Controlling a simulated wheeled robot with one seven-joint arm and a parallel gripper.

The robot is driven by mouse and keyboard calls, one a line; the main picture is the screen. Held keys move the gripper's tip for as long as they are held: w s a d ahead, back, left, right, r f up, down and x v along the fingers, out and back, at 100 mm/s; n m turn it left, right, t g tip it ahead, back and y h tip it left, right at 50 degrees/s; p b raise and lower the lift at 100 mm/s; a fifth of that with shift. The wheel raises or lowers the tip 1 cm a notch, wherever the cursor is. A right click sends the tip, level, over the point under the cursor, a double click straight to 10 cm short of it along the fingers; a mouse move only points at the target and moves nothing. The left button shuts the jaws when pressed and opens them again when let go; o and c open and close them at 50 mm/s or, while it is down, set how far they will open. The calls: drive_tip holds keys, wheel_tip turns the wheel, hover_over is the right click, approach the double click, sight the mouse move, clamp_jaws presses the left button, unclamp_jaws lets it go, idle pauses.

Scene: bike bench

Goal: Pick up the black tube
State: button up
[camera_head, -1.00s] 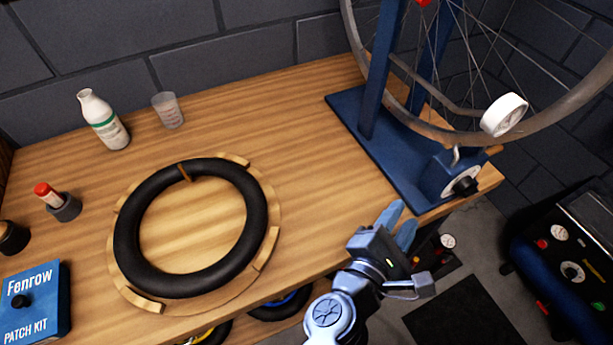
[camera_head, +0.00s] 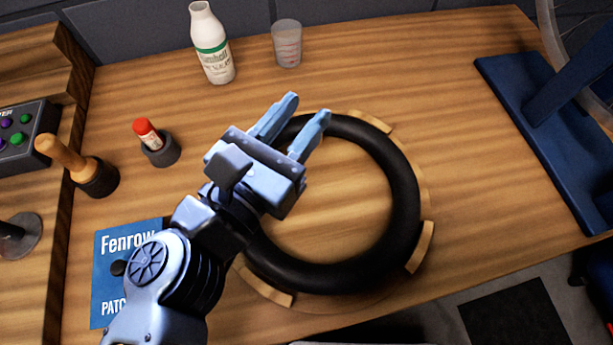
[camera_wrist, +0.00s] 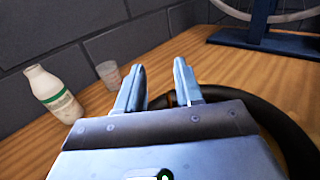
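The black tube (camera_head: 404,200) is a thick ring lying flat in a round wooden holder (camera_head: 421,247) on the bench. My gripper (camera_head: 304,108) is above the upper left part of the ring in the head view and hides part of that side. Its two fingers are apart with nothing between them. In the wrist view, the fingers of my gripper (camera_wrist: 160,80) are also spread and empty. The black tube (camera_wrist: 283,125) curves behind and to the right of them there. The head view does not clearly show how high the fingers are above the tube.
A white bottle (camera_head: 212,45) and a clear cup (camera_head: 287,44) stand at the back. A red-capped tube in a dark holder (camera_head: 160,150), a wooden-handled tool (camera_head: 80,165) and a blue patch kit (camera_head: 105,265) are left. A blue stand (camera_head: 550,130) is right.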

wheel_tip(320, 180, down, 7)
drive_tip(key=shift+r, duration=0.1)
drive_tip(key=shift+p+x, duration=0.45)
drive_tip(key=shift+x, duration=0.65)
drive_tip(key=shift+p+x, duration=0.6)
drive_tip(key=shift+x, duration=2.1)
drive_tip(key=shift+r, duration=0.15)
drive_tip(key=shift+c, duration=0.4)
clamp_jaws()
